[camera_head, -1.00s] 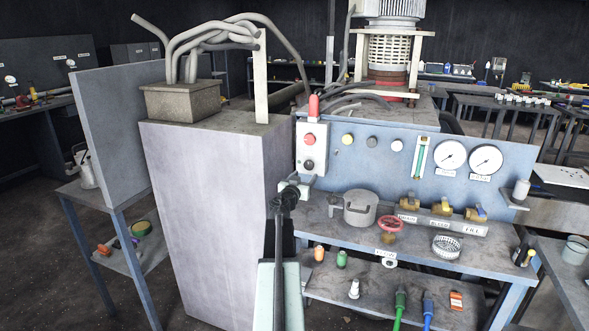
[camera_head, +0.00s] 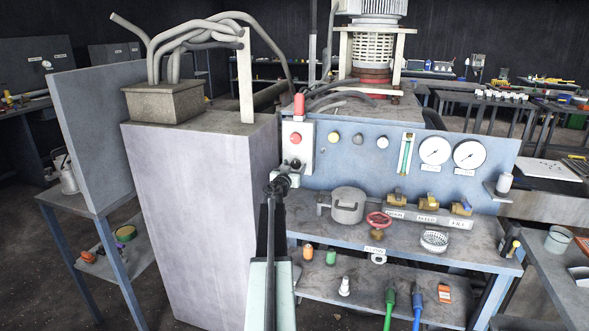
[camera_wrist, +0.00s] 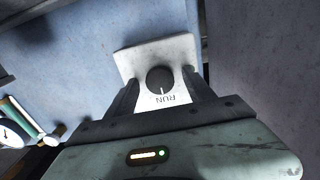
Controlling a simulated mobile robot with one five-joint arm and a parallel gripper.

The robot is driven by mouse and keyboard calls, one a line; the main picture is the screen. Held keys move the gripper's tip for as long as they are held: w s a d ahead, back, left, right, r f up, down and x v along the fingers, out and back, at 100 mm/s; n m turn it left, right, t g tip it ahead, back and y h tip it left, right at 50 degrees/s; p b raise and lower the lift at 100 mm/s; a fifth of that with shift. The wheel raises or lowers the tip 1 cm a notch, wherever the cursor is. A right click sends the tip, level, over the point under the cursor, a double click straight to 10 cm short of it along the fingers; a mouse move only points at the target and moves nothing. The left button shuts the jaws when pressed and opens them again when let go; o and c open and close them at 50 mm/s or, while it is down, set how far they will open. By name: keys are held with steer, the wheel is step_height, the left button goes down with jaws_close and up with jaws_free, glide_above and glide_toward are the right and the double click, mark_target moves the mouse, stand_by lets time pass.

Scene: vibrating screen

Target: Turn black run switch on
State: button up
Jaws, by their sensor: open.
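The black run switch (camera_wrist: 160,80) is a round knob with a pale pointer line, on a white plate (camera_wrist: 172,52) marked RUN; the lettering is upside down in the wrist view. My gripper (camera_wrist: 160,84) is open, one dark finger on each side of the knob, with the plate behind. Whether the fingers touch the knob or plate I cannot tell. In the head view my gripper (camera_head: 288,172) is at the lower part of the switch box (camera_head: 307,140), just below the red button (camera_head: 296,138), and partly hides the switch.
A blue panel (camera_head: 345,165) with lamps and two dials (camera_head: 452,152) extends right of the switch box. A tall pale cabinet (camera_head: 195,210) stands close to the left. Below are a lidded pot (camera_head: 347,207), a red handwheel (camera_head: 378,220) and brass valves (camera_head: 427,201).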

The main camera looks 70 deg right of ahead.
steer(key=shift+c, duration=0.3)
jaws_close()
steer(key=shift+n, duration=0.4)
steer(key=n, duration=0.5)
steer(key=shift+s+n, duration=0.15)
steer(key=shift+n, duration=0.15)
steer(key=n, duration=0.5)
steer(key=shift+n, duration=0.4)
steer(key=shift+a, duration=0.1)
